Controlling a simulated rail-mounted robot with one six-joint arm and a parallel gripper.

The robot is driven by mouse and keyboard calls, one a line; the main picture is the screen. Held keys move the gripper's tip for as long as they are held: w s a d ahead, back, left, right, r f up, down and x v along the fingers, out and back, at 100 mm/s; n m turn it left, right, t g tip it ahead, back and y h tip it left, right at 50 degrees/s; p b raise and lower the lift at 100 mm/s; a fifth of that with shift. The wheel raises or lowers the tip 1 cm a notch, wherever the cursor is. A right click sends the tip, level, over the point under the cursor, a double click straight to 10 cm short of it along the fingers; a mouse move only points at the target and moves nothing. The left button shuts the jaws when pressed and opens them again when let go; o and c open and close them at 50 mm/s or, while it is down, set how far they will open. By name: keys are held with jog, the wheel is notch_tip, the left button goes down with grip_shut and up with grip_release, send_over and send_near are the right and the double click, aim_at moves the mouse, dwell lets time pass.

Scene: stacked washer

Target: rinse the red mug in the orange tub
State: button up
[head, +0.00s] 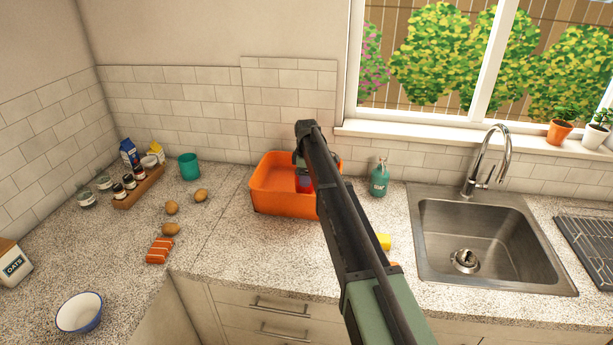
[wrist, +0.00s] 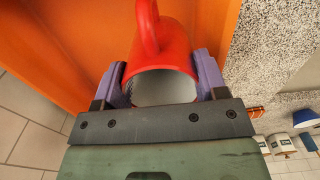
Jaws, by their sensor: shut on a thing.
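The orange tub (head: 275,203) stands on the counter left of the sink, below the tiled wall. My gripper (wrist: 160,75) is shut on the red mug (wrist: 172,48), with one purple finger on each side of it. In the wrist view the mug's pale opening faces the camera and its handle points to the top. In the head view the red mug (head: 305,184) shows within the tub's outline, partly hidden by my arm. I cannot tell whether it touches the tub's floor. Orange tub surface (wrist: 70,45) lies behind the mug in the wrist view.
A green soap bottle (head: 379,179) and a yellow block (head: 384,241) are right of the tub, before the sink (head: 475,235). A teal cup (head: 189,166), brown eggs or potatoes (head: 171,208) and a jar rack (head: 140,187) stand left.

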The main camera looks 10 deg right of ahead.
notch_tip(320, 180, up, 8)
jog(key=p, duration=0.7)
jog(key=shift+r+p, duration=0.2)
jog(key=shift+p, duration=0.1)
dwell(1.5)
notch_tip(320, 180, up, 4)
jog(key=p, duration=0.4)
dwell(0.4)
